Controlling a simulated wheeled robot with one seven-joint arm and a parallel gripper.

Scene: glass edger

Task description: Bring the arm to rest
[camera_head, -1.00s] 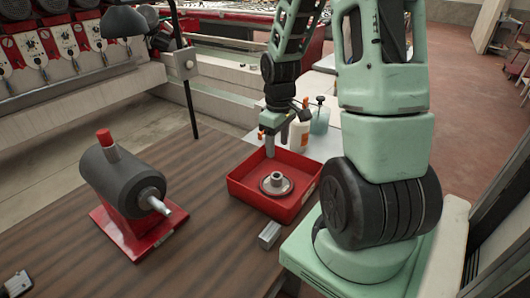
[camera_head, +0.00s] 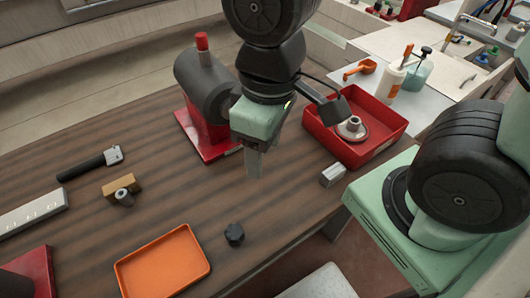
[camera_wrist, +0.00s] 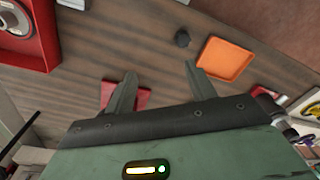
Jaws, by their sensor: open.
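My gripper (camera_head: 255,165) hangs above the brown wooden table (camera_head: 290,208), in front of the grey motor on its red base. In the wrist view my gripper (camera_wrist: 158,75) shows two fingers spread apart with nothing between them. It is open and empty. The arm comes down from the top of the head view, and its upper links are cut off there.
A red tray (camera_head: 389,145) holds a round flanged part (camera_head: 350,128). The motor (camera_head: 205,85) stands close behind my gripper. An orange tray (camera_head: 162,262), a black knob (camera_head: 234,234), a metal block (camera_head: 332,174) and a hammer-like tool (camera_head: 90,163) lie on the table.

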